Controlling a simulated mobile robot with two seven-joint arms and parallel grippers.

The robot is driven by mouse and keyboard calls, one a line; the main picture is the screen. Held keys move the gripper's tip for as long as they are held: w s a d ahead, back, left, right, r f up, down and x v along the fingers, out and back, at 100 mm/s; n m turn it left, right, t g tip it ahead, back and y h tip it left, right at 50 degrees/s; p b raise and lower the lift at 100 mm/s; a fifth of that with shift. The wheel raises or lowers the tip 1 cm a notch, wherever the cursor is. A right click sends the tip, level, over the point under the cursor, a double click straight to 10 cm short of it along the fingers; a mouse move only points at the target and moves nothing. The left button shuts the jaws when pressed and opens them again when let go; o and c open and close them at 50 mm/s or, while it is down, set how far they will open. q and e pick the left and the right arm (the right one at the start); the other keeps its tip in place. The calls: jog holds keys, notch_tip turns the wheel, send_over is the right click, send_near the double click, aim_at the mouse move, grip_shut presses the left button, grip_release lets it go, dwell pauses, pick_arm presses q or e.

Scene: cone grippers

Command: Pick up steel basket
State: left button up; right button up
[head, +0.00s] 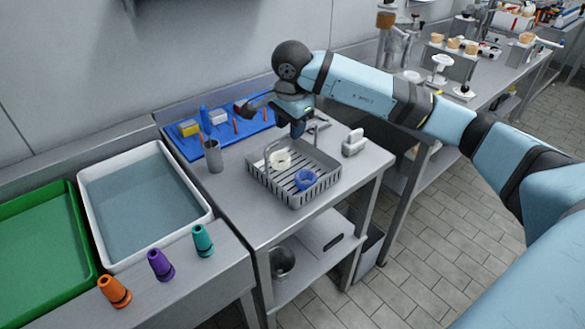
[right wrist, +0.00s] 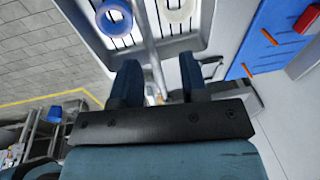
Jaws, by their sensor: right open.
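The steel basket (head: 318,189) stands on the metal table (head: 240,222). It has slatted sides and floor and a raised handle (head: 268,157). A blue ring (head: 306,179) and a cream ring (head: 281,160) lie inside it. My right gripper (head: 297,129) is above the basket's back part, pointing down, open and empty. In the right wrist view, the two fingers (right wrist: 158,76) are apart, and a grey bar of the basket (right wrist: 150,50) runs up between them in the picture. I cannot tell whether they touch it. My left gripper is not in view.
A blue board (head: 240,128) with small items and a grey cup (head: 213,156) stand behind and left of the basket. White (head: 140,200) and green (head: 40,240) trays and coloured cones (head: 160,265) are at left.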

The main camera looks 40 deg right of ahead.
jog(key=f, duration=0.3)
jog(key=d+f, duration=0.1)
jog(key=f, duration=0.1)
jog(key=shift+w, duration=0.1)
jog(key=shift+a, duration=0.1)
grip_shut()
